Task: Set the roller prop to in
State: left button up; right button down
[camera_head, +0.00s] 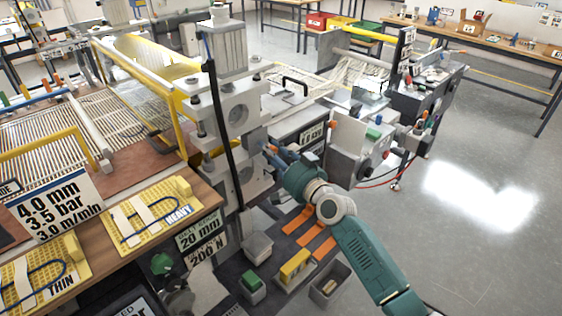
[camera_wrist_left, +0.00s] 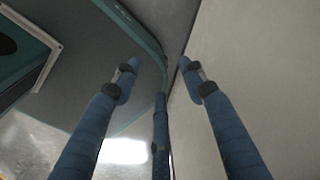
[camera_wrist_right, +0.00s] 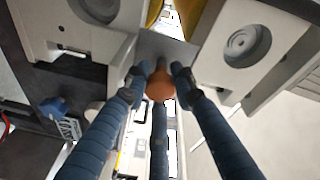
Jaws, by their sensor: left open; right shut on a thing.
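The roller prop seems to be the grey block (camera_head: 254,139) between the upper and lower roller bearing housings, with an orange knob facing out. In the right wrist view the knob (camera_wrist_right: 160,86) sits between my right fingers, with a grey plate (camera_wrist_right: 168,46) behind it. My right gripper (camera_head: 270,151) is shut on this knob at the machine's side. The upper housing (camera_head: 240,108) and lower housing (camera_head: 246,178) are pale with round bosses. My left gripper (camera_wrist_left: 156,72) is open with nothing between its fingers, beside a pale flat surface. How deep the prop sits cannot be told.
A grey control box (camera_head: 362,150) with coloured knobs is to the right. Below are small bins (camera_head: 328,288) and orange strips (camera_head: 318,240). Open floor (camera_head: 470,230) lies to the right.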

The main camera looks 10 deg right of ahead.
jog(key=shift+r, duration=0.1)
jog(key=c, duration=1.4)
grip_release()
jog(key=shift+w, duration=0.1)
jog(key=shift+c, duration=0.2)
jog(key=shift+a+f, duration=0.1)
jog(key=shift+f, duration=0.2)
jog(key=shift+s+f, duration=0.1)
jog(key=shift+s, duration=0.25)
jog(key=v, duration=0.7)
jog(key=shift+d+r, duration=0.25)
jog(key=shift+r, duration=0.15)
jog(key=shift+s, duration=0.1)
